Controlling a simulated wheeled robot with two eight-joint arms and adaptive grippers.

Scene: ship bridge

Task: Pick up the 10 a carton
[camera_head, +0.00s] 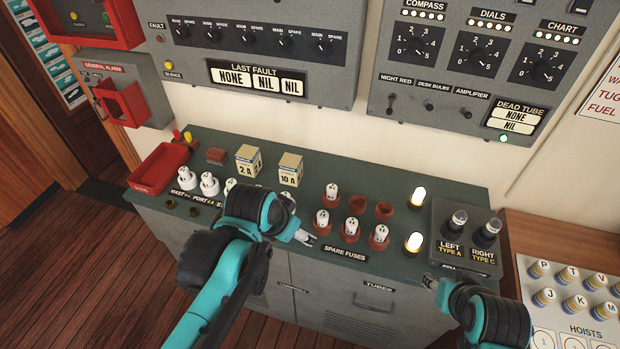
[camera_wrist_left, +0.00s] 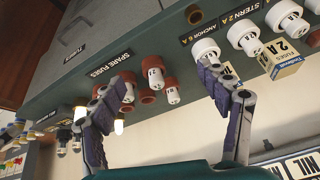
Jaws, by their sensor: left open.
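The 10 A carton (camera_head: 289,171) is a small cream and tan box with a blue band. It stands upright at the back of the green console top (camera_head: 420,182). A similar 2 A carton (camera_head: 248,162) stands to its left and also shows in the left wrist view (camera_wrist_left: 287,62). My left gripper (camera_head: 303,238) is in front of the 10 A carton, nearer the console's front edge, apart from it. My right gripper (camera_head: 430,282) is at the lower right, mostly hidden.
Spare fuses (camera_head: 322,220) stand in brown sockets right of my left gripper. White fuses (camera_head: 209,183) line the front left. A red tray (camera_head: 158,170) sits at the left end, lit lamps (camera_head: 418,196) at the right. Wall panels (camera_head: 265,45) rise behind the cartons.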

